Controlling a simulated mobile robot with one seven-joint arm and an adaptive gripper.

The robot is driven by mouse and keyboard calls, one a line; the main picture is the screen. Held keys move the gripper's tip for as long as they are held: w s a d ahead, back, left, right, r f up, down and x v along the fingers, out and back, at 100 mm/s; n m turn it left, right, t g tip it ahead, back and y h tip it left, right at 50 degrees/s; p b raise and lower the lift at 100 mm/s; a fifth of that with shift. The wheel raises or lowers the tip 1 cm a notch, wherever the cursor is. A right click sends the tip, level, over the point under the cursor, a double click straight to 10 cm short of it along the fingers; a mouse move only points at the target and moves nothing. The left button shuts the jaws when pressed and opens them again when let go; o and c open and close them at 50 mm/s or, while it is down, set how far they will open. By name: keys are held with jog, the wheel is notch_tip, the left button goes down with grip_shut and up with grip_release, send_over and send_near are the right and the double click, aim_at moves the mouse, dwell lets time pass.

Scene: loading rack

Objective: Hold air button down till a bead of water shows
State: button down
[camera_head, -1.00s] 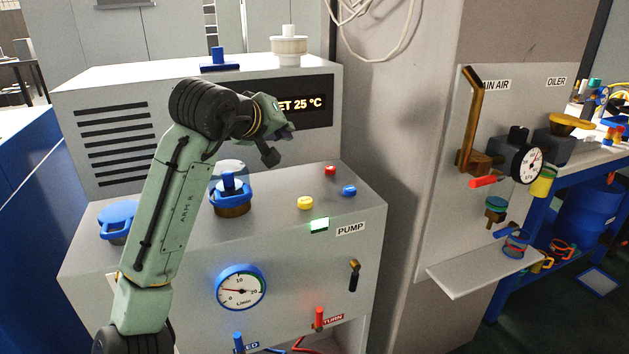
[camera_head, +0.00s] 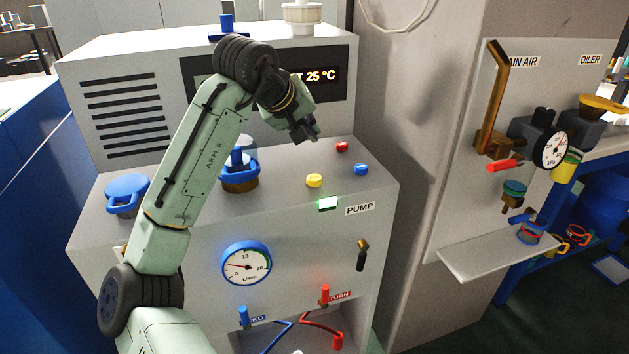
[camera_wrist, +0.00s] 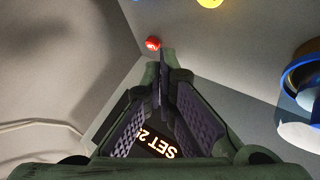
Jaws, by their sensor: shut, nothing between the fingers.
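Three small buttons sit on the sloped top of the pump unit (camera_head: 120,245): yellow (camera_head: 314,181), red (camera_head: 342,147) and blue (camera_head: 361,169). None shows a readable label of its own, so I cannot tell which is the air button. My gripper (camera_head: 312,138) is shut and empty, above the panel, up and left of the red button in the head view. In the wrist view my fingertips (camera_wrist: 163,58) are together close to the red button (camera_wrist: 152,43), with contact not visible. The yellow button (camera_wrist: 210,3) is at the top edge. No water bead is visible.
A blue-collared filler (camera_head: 239,178) stands left of the buttons, and a blue cap (camera_head: 127,194) farther left. A lit green indicator (camera_head: 328,204) is by the PUMP label. A flow gauge (camera_head: 246,263) is on the front. An air panel with a brass lever (camera_head: 494,95) is at right.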

jog(key=b, duration=0.4)
send_over(311, 177)
notch_tip(311, 177, down, 6)
jog(key=shift+r, duration=0.25)
jog(key=shift+w+f+b, duration=0.1)
jog(key=shift+f+b, duration=0.4)
jog(key=shift+f, duration=0.5)
jog(key=shift+f, duration=0.15)
jog(key=shift+f, duration=0.3)
jog(key=shift+f+b, duration=0.3)
jog(key=shift+f, duration=0.2)
dwell(0.6)
jog(key=shift+r, duration=0.1)
dwell(2.8)
jog(key=shift+r+p, duration=0.85)
jog(key=shift+p, duration=0.05)
